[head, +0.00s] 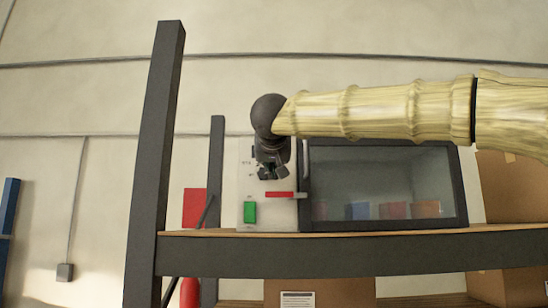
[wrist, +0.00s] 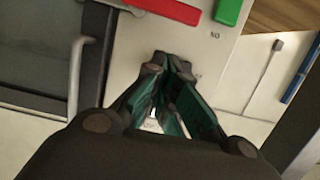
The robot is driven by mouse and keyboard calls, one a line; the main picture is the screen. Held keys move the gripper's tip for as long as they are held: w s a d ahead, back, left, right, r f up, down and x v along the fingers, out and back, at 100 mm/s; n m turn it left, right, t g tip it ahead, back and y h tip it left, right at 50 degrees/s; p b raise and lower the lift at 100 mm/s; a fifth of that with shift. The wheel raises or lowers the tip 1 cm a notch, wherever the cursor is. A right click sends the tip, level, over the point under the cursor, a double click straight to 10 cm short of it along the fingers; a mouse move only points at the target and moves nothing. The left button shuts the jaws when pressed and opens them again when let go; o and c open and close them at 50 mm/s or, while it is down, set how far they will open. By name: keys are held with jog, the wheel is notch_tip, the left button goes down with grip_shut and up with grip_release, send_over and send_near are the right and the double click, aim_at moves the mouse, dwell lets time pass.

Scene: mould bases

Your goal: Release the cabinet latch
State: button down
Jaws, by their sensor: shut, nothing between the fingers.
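The cabinet (head: 307,226) stands on a shelf and has a dark-framed glass door on its right and a pale control panel (head: 246,178) on its left. A red bar (head: 279,194), which looks like the latch, lies level across the panel's lower right, with a grey end reaching the door edge. It also shows in the wrist view (wrist: 168,9). A green block (head: 249,212) is below and left of it. My gripper (head: 268,174) is shut and empty in front of the panel, just above the red bar. Its closed fingertips (wrist: 172,62) show in the wrist view, apart from the bar.
A grey door handle (wrist: 77,70) stands out beside the panel. A dark shelf post (head: 155,160) rises at the left, and a cardboard box (head: 510,190) stands right of the cabinet. The shelf edge (head: 330,257) runs below.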

aim_at(286, 195)
notch_tip(286, 195, down, 3)
jog(key=shift+s+r, duration=0.1)
jog(key=shift+r, duration=0.05)
jog(key=shift+d, duration=0.15)
jog(key=shift+p, duration=0.65)
